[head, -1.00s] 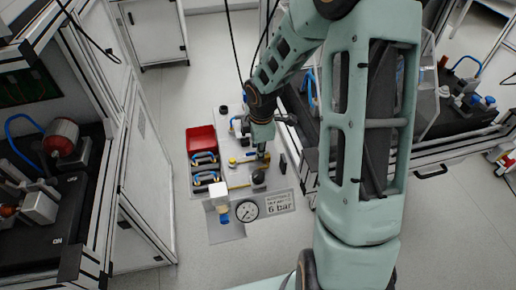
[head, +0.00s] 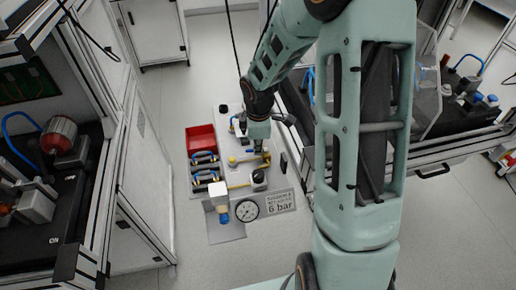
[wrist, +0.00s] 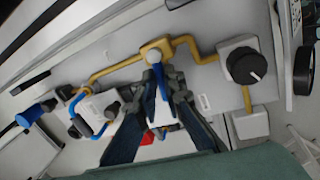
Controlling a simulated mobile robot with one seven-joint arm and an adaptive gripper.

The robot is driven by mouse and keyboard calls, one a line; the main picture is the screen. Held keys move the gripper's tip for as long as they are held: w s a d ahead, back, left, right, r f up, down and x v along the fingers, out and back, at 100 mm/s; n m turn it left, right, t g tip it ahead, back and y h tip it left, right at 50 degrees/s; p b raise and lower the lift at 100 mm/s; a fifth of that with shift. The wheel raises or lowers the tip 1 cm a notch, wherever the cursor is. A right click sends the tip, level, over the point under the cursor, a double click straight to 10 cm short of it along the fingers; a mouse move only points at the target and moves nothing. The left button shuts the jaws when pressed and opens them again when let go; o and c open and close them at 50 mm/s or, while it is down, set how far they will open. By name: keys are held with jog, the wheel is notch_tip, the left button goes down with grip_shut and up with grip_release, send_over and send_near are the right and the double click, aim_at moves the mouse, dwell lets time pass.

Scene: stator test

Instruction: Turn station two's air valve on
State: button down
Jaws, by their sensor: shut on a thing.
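The air panel (head: 205,232) stands low in the middle of the head view, with yellow pipes and a pressure gauge (head: 247,210) by a "6 bar" label. In the wrist view a yellow valve body (wrist: 157,46) joins the pipes, with a blue lever (wrist: 155,58) on it. My gripper (wrist: 164,76) is shut on the blue lever, its fingertips partly hiding it. In the head view my gripper (head: 257,148) is over the panel and hides the lever. Which way the lever is turned is hard to tell.
A black knob (wrist: 246,64) with a white mark sits right of the valve. A red bin (head: 200,138) and blue-handled parts (head: 205,157) lie on the panel's left. Benches flank the panel: a left one (head: 75,225) marked "ON" and a right one (head: 465,140). Grey floor lies between.

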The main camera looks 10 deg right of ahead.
jog(key=m+b, duration=0.1)
jog(key=m, duration=0.1)
jog(key=shift+w+f+m+b, duration=0.15)
jog(key=shift+w+m+b, duration=0.2)
jog(key=shift+m, duration=0.05)
jog(key=m+b, duration=0.1)
jog(key=m, duration=0.1)
jog(key=w+m+h, duration=0.1)
jog(key=m, duration=0.1)
jog(key=shift+d+m+g+b, duration=0.2)
jog(key=shift+m+g+b, duration=0.1)
jog(key=shift+b, duration=0.1)
jog(key=m, duration=0.3)
jog(key=shift+w+d+m+g+h, duration=0.3)
jog(key=shift+d, duration=0.05)
jog(key=m, duration=0.2)
jog(key=d+m+g, duration=0.1)
jog(key=m, duration=0.2)
jog(key=shift+w, duration=0.2)
jog(key=shift+d, duration=0.1)
jog(key=c, duration=2)
grip_release()
jog(key=shift+r, duration=0.2)
jog(key=r, duration=0.4)
jog(key=a+r, duration=0.1)
jog(key=r, duration=0.2)
jog(key=a+r, duration=0.1)
jog(key=r, duration=0.3)
jog(key=shift+a+r, duration=0.2)
jog(key=shift+r, duration=0.15)
